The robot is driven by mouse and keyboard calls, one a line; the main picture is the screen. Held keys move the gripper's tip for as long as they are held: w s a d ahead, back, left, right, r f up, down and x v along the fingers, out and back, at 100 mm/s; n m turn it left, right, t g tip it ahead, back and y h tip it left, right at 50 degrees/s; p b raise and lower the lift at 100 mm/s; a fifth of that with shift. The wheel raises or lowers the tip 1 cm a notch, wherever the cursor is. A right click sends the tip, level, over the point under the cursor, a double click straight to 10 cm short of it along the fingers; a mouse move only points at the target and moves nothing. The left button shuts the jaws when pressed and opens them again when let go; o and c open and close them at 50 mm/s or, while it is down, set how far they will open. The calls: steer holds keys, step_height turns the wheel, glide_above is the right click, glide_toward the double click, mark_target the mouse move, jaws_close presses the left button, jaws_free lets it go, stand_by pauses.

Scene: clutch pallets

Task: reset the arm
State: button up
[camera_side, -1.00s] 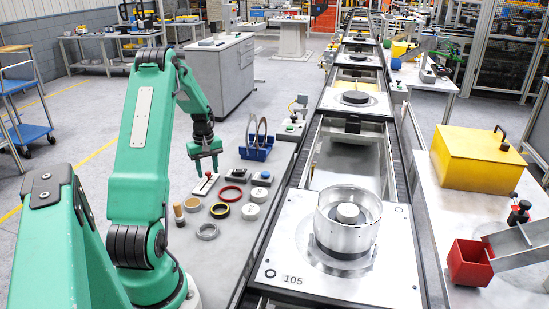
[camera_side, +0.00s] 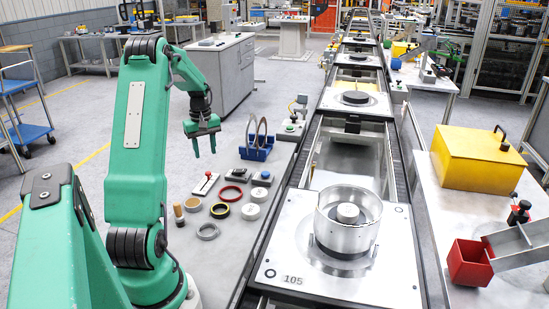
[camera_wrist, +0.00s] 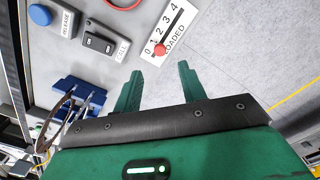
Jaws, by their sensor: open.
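My green arm stands at the left in the side view, with my gripper (camera_side: 204,147) raised above the far part of the grey bench. Its two fingers point down, apart, with nothing between them. In the wrist view my gripper (camera_wrist: 160,80) also shows open and empty. Past the fingertips lies a white slider panel marked "LOADED" (camera_wrist: 172,28) with a red knob. The same panel (camera_side: 205,184) sits below my gripper in the side view, clear of it.
The bench holds several rings (camera_side: 231,193), a CALL switch (camera_side: 238,175), a blue RELEASE button (camera_side: 265,175) and a blue rack (camera_side: 257,150) with upright rings. To the right, a pallet marked 105 (camera_side: 285,262) on the conveyor carries a metal housing (camera_side: 348,222).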

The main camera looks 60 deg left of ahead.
steer(key=w+d+r+m+t, duration=0.1)
steer(key=w+d+r+m, duration=0.2)
steer(key=d, duration=0.4)
steer(key=w+d+r+m+y, duration=0.1)
steer(key=d+r+m, duration=0.1)
steer(key=d+r, duration=0.45)
steer(key=w+d+r+m+t, duration=0.1)
steer(key=w+d+r+m, duration=0.15)
steer(key=d, duration=0.55)
steer(key=s+d+m+t, duration=0.1)
steer(key=s+d+m, duration=0.2)
steer(key=d, duration=0.4)
steer(key=s+d+r+m+t, duration=0.1)
steer(key=s+d+m, duration=0.3)
steer(key=d, duration=0.3)
steer(key=s+d+r+m+t+h, duration=0.1)
steer(key=s+d+m, duration=0.2)
steer(key=d, duration=0.4)
steer(key=shift+s+r+t, duration=0.15)
steer(key=shift+s+t, duration=0.15)
steer(key=shift+m, duration=0.25)
